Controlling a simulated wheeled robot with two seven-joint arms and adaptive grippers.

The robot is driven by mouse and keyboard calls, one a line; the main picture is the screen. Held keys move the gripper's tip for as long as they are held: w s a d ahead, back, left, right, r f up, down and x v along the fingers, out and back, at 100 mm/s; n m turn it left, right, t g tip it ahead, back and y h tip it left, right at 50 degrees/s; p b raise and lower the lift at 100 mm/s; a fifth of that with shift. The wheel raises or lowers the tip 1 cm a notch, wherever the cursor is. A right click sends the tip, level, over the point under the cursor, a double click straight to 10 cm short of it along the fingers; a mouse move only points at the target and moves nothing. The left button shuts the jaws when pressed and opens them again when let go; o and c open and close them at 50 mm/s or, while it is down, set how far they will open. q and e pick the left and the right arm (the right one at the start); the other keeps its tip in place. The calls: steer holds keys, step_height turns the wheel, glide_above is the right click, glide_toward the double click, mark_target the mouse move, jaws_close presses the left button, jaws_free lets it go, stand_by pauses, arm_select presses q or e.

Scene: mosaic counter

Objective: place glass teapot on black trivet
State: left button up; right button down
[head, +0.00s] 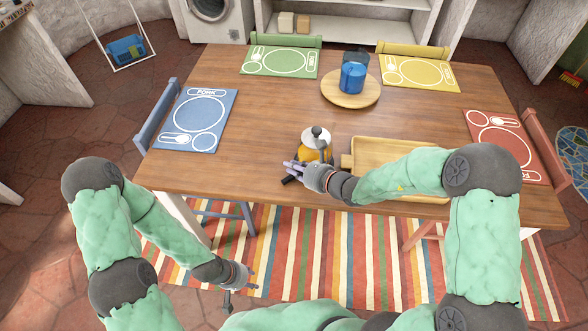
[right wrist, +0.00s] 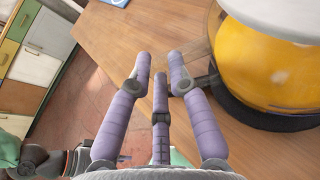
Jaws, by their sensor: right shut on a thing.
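The glass teapot (head: 319,155) holds a yellow-orange liquid and has a pale lid. It is near the table's front edge, left of the wooden tray, and fills the right side of the right wrist view (right wrist: 262,58). My right gripper (head: 291,167) is at its front left, shut on its dark handle (right wrist: 206,84), which shows only in part. A black band (right wrist: 270,116) is around the teapot's bottom; I cannot tell whether it is its base or the trivet. No separate black trivet is clearly visible. My left gripper (head: 244,290) is open and empty, below the table's front edge.
A wooden tray (head: 349,152) lies right of the teapot, partly behind my right arm. A round board (head: 333,97) with a blue container (head: 353,76) stands farther back. Blue (head: 173,130), green (head: 279,73), yellow (head: 432,77) and red (head: 500,150) placemats lie around the table. The table's left middle is clear.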

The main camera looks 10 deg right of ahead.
steer(key=shift+w+r, duration=0.1)
steer(key=shift+r, duration=0.15)
steer(key=shift+f, duration=0.15)
steer(key=c, duration=1.2)
jaws_free()
steer(key=shift+f, duration=0.15)
steer(key=shift+o, duration=0.2)
